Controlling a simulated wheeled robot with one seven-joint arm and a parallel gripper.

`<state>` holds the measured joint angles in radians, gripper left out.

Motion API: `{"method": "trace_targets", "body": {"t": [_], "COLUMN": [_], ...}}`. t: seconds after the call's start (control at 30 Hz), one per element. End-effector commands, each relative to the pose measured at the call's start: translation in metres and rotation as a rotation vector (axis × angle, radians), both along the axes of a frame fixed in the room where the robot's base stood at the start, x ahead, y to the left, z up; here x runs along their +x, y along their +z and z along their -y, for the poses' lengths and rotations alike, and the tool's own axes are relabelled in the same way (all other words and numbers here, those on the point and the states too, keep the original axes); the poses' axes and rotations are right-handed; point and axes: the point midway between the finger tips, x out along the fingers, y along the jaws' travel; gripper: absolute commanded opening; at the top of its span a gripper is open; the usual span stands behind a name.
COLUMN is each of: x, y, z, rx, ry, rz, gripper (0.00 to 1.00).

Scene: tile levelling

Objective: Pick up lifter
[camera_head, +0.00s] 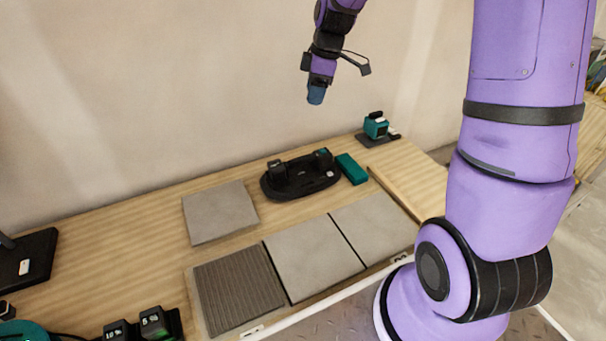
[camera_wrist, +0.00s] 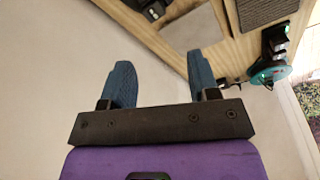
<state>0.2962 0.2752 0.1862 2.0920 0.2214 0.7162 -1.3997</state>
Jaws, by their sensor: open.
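My gripper (camera_head: 316,95) hangs high in the air in front of the wall, well above and apart from the bench. In the wrist view its two blue fingers (camera_wrist: 160,75) are spread with nothing between them. No object is plainly recognisable as the lifter. A black oval item with two upright blocks (camera_head: 295,185) lies at the back middle of the bench. A teal device on a dark base (camera_head: 376,127) stands at the back right. I cannot tell which of these, if either, is the lifter.
Two smooth grey tiles (camera_head: 313,258) and a ribbed tile (camera_head: 237,290) lie in a row along the front. A loose grey tile (camera_head: 220,212) lies behind them. A teal block (camera_head: 351,169) is beside the oval item. Black devices (camera_head: 150,322) stand at the front left.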

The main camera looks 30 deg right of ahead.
Motion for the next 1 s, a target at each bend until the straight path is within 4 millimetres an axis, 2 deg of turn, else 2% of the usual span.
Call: {"method": "trace_targets", "body": {"t": [0.03, 0.3, 0.6, 0.8, 1.0], "x": [0.008, 0.041, 0.066, 0.073, 0.074], "y": [-0.014, -0.081, -0.158, -0.190, -0.202], "z": [0.003, 0.017, 0.030, 0.034, 0.033], "rx": [0.011, 0.071, 0.146, 0.176, 0.185], "ry": [0.028, 0.201, 0.370, 0.437, 0.453], "rz": [-0.007, -0.010, 0.012, 0.032, 0.035], "gripper": [0.55, 0.55, 0.55, 0.55, 0.55]}}
